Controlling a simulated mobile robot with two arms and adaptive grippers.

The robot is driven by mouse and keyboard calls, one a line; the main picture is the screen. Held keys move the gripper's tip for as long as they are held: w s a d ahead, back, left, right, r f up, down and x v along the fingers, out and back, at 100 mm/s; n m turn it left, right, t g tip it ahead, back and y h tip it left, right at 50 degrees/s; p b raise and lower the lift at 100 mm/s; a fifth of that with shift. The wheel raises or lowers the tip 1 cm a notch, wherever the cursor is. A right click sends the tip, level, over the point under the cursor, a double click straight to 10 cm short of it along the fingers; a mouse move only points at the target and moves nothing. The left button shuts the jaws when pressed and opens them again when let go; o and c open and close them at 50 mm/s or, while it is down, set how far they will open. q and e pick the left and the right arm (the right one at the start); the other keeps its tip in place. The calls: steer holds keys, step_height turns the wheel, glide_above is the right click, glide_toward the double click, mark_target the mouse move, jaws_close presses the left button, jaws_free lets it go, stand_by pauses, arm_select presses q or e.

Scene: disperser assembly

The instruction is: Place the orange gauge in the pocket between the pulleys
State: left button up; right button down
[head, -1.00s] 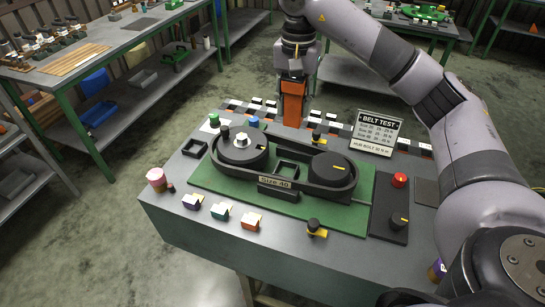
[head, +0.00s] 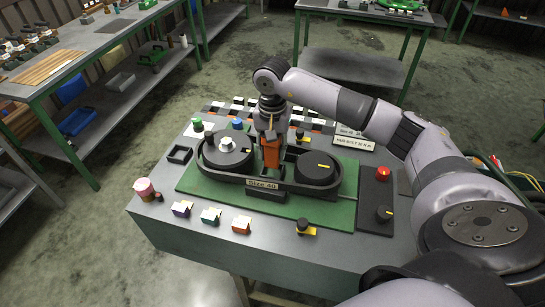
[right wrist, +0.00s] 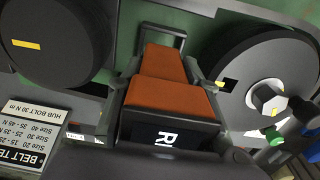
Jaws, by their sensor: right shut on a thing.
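The orange gauge (head: 271,158) is in my right gripper (head: 270,142), which is shut on it from above. The gauge is upright between the two dark pulleys, the left one (head: 227,153) with a white hub nut and the right one (head: 317,168) with a yellow mark. Its lower end is at the pocket, a black square frame. The pocket's rim shows in the right wrist view (right wrist: 165,29), at the far end of the gauge (right wrist: 167,85). I cannot tell how deep the gauge sits. My left gripper is not in view.
A black belt guard with a size plate (head: 268,185) surrounds the pulleys on a green base (head: 335,207). A red button (head: 383,173) and a knob panel (head: 370,215) are at the right. Small coloured blocks line the front. An empty black tray (head: 180,154) is at the left.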

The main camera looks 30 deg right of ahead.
mark_target(272, 161)
step_height(272, 161, down, 3)
steer(key=shift+f+p, duration=0.15)
steer(key=shift+p, duration=0.4)
steer(key=shift+f, duration=0.5)
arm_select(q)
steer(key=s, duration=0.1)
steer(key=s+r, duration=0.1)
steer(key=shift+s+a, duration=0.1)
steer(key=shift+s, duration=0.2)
arm_select(e)
steer(key=shift+f, duration=0.2)
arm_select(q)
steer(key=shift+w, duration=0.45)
arm_select(e)
steer(key=c, duration=1.1)
jaws_free()
steer(key=shift+r, duration=0.1)
